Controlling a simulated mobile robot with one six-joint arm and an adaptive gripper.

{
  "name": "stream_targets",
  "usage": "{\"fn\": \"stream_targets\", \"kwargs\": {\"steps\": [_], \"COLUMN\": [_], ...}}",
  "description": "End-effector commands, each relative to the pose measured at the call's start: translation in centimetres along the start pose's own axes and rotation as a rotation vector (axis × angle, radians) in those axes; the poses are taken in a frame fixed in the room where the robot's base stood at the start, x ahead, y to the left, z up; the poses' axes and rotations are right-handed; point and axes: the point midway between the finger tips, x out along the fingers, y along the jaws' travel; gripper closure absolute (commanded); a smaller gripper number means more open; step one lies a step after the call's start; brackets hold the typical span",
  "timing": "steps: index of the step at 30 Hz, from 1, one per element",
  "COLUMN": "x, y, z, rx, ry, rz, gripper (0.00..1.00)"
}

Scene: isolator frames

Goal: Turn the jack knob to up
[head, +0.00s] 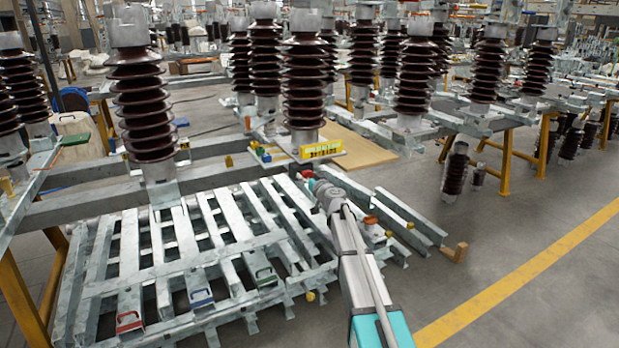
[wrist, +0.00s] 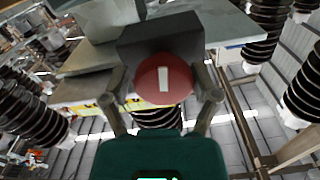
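The jack knob (wrist: 178,88) is a round red disc with a short white bar, in the middle of the wrist view on the front of a dark grey block (wrist: 165,42). The bar stands nearly upright in that view. My gripper (wrist: 163,88) has its two fingers spread, one on each side of the knob. The left finger shows a small gap; I cannot tell whether the right finger touches the rim. In the head view my gripper (head: 312,187) is at the beam below a brown insulator, and its wrist partly hides the knob.
Ribbed brown insulators (head: 303,85) stand on grey steel beams around the arm. Slatted galvanised frames (head: 185,250) with coloured handles lie at left. A yellow block row (head: 321,150) sits just above the gripper. Open floor (head: 545,215) lies to the right.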

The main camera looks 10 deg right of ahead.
Motion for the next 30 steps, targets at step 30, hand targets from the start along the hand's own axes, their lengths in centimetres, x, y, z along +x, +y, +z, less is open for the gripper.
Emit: {"fn": "stream_targets", "kwargs": {"steps": [30], "x": [-4.9], "y": [-0.3], "z": [0.1], "rx": [0.001], "ry": [-0.001], "rz": [-0.003], "gripper": [0.00]}}
